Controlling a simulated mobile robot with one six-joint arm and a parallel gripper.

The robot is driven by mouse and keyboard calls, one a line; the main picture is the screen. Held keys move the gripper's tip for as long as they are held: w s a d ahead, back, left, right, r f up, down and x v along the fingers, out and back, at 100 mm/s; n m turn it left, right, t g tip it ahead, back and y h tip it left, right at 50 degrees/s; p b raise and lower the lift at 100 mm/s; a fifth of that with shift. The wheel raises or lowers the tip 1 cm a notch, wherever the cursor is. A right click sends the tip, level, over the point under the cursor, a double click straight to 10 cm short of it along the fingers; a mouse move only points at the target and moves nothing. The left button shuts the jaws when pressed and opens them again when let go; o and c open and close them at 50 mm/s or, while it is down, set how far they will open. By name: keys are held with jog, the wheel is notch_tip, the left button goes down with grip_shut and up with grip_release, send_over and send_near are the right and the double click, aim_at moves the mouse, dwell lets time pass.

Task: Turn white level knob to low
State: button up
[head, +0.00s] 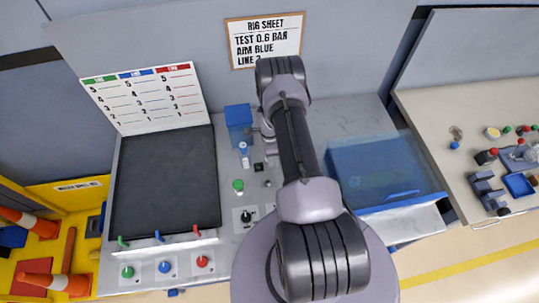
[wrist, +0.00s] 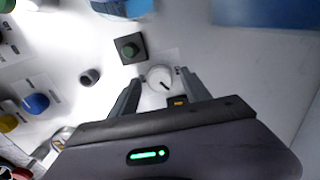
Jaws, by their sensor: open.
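The white level knob (wrist: 160,77) shows in the wrist view as a round white knob with a short dark mark on its face. My gripper (wrist: 158,79) is open, with one finger on the left and one on the right of the knob. I cannot tell whether either finger touches it. In the head view I cannot make out the knob; my arm covers that part of the bench. A small dark block with an orange display (wrist: 178,102) lies just below the knob, partly hidden by my gripper.
In the wrist view, a green knob on a dark square plate (wrist: 130,48) and a grey knob (wrist: 90,77) are close by. A blue knob (wrist: 37,103) is farther left. In the head view, a clear blue bin (head: 385,170) stands right of my arm, and a rig sheet (head: 264,40) hangs behind.

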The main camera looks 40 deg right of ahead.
jog(key=shift+c, duration=0.3)
grip_shut()
jog(key=shift+f+n+b, duration=0.1)
jog(key=shift+n+b, duration=0.2)
jog(key=shift+b, duration=0.15)
jog(key=shift+f+n+b, duration=0.1)
jog(key=shift+n+b, duration=0.8)
jog(key=shift+b, duration=0.2)
jog(key=n+b, duration=0.3)
jog(key=shift+n, duration=0.3)
jog(key=shift+r+b, duration=0.2)
jog(key=shift+b, duration=0.1)
jog(key=shift+o, duration=0.3)
grip_release()
